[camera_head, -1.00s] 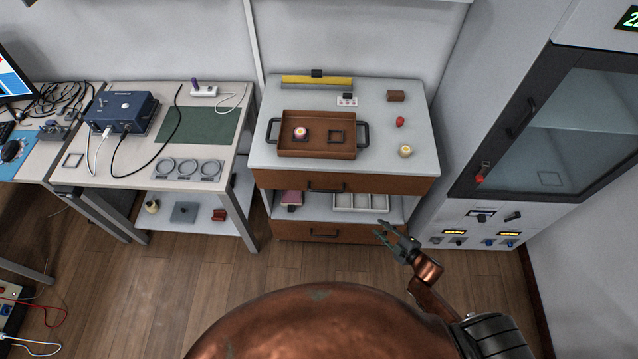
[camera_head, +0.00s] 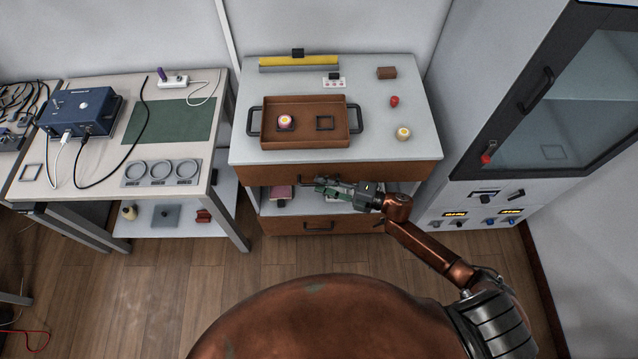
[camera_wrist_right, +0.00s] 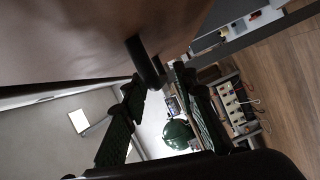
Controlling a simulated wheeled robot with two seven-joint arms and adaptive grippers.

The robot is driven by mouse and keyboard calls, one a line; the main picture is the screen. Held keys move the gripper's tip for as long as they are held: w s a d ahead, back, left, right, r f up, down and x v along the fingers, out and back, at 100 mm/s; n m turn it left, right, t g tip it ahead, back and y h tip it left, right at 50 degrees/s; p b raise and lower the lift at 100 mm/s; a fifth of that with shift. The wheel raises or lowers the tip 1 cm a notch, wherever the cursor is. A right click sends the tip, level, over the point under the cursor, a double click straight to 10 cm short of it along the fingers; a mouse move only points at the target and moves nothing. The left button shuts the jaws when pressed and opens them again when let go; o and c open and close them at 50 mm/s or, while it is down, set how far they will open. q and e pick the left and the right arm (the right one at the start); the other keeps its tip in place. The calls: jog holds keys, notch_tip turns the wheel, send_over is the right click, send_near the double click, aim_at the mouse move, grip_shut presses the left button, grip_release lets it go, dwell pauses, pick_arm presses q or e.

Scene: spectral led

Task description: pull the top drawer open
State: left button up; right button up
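The top drawer (camera_head: 400,173) has a brown front just under the grey cabinet top and looks closed. Its black handle (camera_head: 304,180) is partly hidden by my right gripper in the head view. My right gripper (camera_head: 322,186) is at the handle, reaching in from the right. In the right wrist view, the black handle (camera_wrist_right: 146,62) stands out from the brown drawer front (camera_wrist_right: 70,45). The two fingers of my right gripper (camera_wrist_right: 160,82) are apart, with the handle's near end between their tips. I see no clear grip on it. My left gripper is not in view.
Below is an open shelf with a pink box (camera_head: 281,192), then a lower brown drawer (camera_head: 285,223). A brown tray (camera_head: 270,140) stands on the cabinet top. A white cabinet (camera_head: 470,190) stands close on the right and a workbench (camera_head: 100,180) on the left. The wooden floor in front is clear.

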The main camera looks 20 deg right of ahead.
jog(key=shift+w+a+f, duration=0.15)
jog(key=shift+w+a, duration=0.25)
jog(key=shift+a, duration=0.2)
jog(key=shift+c, duration=0.5)
grip_shut()
